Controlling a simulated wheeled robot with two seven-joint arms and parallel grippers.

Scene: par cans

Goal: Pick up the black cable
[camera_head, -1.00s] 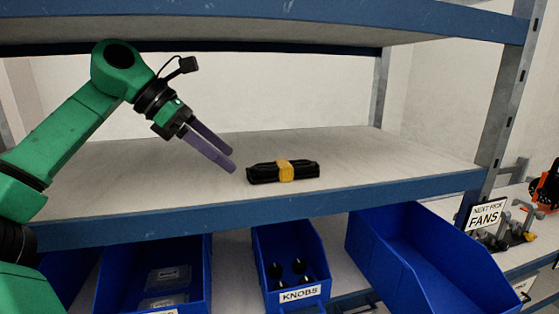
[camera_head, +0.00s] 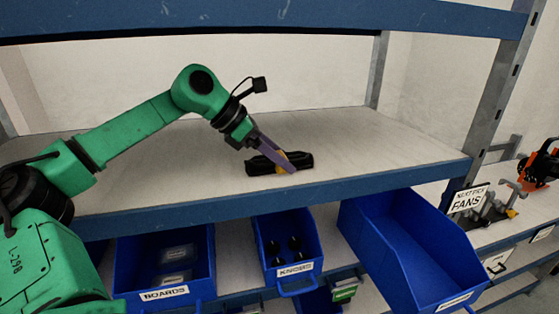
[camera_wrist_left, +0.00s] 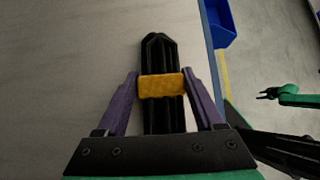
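The black cable (camera_head: 302,160) is a folded bundle with a yellow band round its middle. It lies on the shelf board near the front edge. In the left wrist view the cable (camera_wrist_left: 159,52) runs up the picture, with the yellow band (camera_wrist_left: 161,85) between my fingers. My left gripper (camera_head: 283,167) is down at the cable, with its purple fingers astride the band. In the left wrist view the gripper (camera_wrist_left: 161,80) looks open, one fingertip close by each side of the band; contact cannot be made out. My right gripper is not seen in the head view.
The shelf board (camera_head: 370,140) around the cable is clear, with a blue front edge (camera_head: 380,184) and an upper shelf (camera_head: 290,18) above. Blue bins labelled boards (camera_head: 205,277) and knobs (camera_head: 257,235), and a larger blue bin (camera_head: 385,255), stand below.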

